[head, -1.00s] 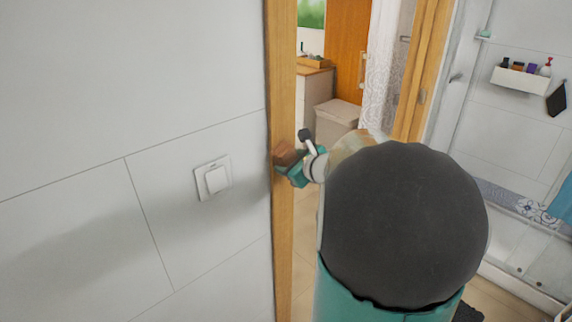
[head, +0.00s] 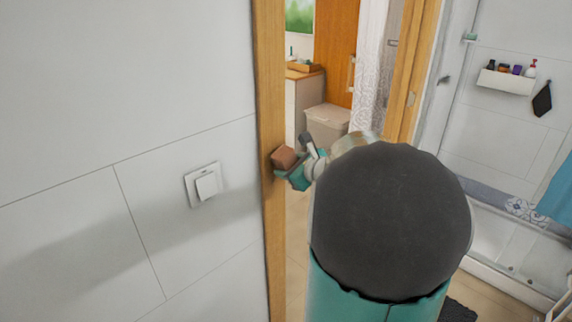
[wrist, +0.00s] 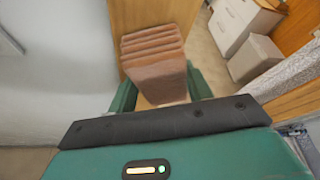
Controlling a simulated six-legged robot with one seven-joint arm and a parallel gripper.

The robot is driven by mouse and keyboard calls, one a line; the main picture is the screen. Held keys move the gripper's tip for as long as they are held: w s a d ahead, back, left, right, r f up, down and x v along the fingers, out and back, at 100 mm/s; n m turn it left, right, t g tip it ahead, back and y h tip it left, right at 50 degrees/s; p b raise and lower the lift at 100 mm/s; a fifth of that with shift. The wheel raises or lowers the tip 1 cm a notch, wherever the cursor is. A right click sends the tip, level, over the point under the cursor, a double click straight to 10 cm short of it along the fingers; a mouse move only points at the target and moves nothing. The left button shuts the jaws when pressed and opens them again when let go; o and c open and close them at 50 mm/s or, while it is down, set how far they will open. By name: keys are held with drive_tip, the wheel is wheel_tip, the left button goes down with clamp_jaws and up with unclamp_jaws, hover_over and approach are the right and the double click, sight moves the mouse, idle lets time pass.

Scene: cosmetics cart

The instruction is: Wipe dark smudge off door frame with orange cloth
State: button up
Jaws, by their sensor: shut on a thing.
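The orange cloth (head: 284,157) is a folded, reddish-brown block in the head view. It also shows as a stack of folds in the wrist view (wrist: 153,58). My gripper (head: 291,174) is shut on it, with a green finger on each side in the wrist view (wrist: 160,85). The wooden door frame (head: 269,70) is a tall upright strip. The cloth is at its right edge in the head view and in front of the wood in the wrist view. I cannot tell whether they touch. No dark smudge shows; the cloth and gripper cover part of the frame.
A white tiled wall with a light switch (head: 206,185) is left of the frame. Through the doorway are a lidded bin (head: 327,122), a patterned curtain (head: 368,65) and a wall shelf (head: 506,82). My arm fills much of the doorway.

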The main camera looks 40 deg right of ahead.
drive_tip(key=s, duration=0.6)
drive_tip(key=shift+s, duration=0.25)
idle(0.4)
